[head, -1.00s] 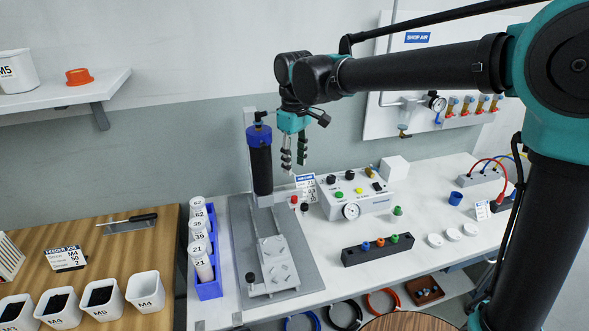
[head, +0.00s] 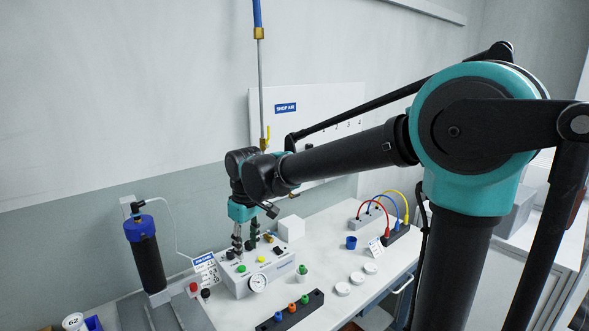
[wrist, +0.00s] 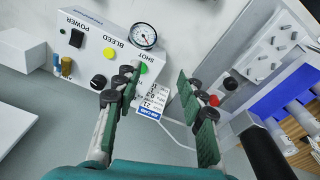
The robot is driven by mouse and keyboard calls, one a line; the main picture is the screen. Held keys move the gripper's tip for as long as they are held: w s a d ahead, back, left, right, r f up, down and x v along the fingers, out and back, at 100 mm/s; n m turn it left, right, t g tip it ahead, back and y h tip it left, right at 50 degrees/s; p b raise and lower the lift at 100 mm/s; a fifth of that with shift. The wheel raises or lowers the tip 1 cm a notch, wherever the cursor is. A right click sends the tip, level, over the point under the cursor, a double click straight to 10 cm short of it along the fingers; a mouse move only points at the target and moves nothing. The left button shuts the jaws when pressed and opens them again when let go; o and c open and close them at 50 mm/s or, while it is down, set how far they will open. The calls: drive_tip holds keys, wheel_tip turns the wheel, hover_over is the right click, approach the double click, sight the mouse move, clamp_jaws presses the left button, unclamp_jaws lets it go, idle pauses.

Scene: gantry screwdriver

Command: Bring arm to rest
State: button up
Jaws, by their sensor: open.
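My gripper (head: 245,243) hangs from my arm above the back of the white control box (head: 258,273), pointing down in the head view. In the wrist view my gripper (wrist: 165,120) shows its two green-padded fingers spread apart with nothing between them. The control box (wrist: 100,38) with its gauge (wrist: 143,36), BLEED, POWER and SHOT labels lies beyond the left finger. A small printed card (wrist: 152,100) shows between the fingers. The black and blue gantry screwdriver (head: 148,255) stands to the left of my gripper, apart from it in the head view.
A white cube (head: 291,228) stands right of my gripper. A black rack (head: 290,313) with coloured pieces sits in front of the box. White discs (head: 357,278), a blue cup (head: 351,242) and coloured cables (head: 388,205) are farther right. A SHOP AIR panel (head: 330,105) is on the wall behind.

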drive_tip(key=s+d+f+m+t, duration=0.1)
drive_tip(key=s+d+f+m, duration=0.2)
drive_tip(key=d, duration=0.8)
drive_tip(key=s+d+f+m+t, duration=0.1)
drive_tip(key=s+d+f+m, duration=0.2)
drive_tip(key=d+f, duration=0.3)
drive_tip(key=s+d+f+m+t, duration=0.1)
drive_tip(key=s+d+f+m, duration=0.2)
drive_tip(key=d, duration=1.3)
wheel_tip(320, 180, down, 2)
drive_tip(key=shift+s+d+f+m+h, duration=0.1)
drive_tip(key=shift+s+d+m+h, duration=0.25)
drive_tip(key=shift+m, duration=0.75)
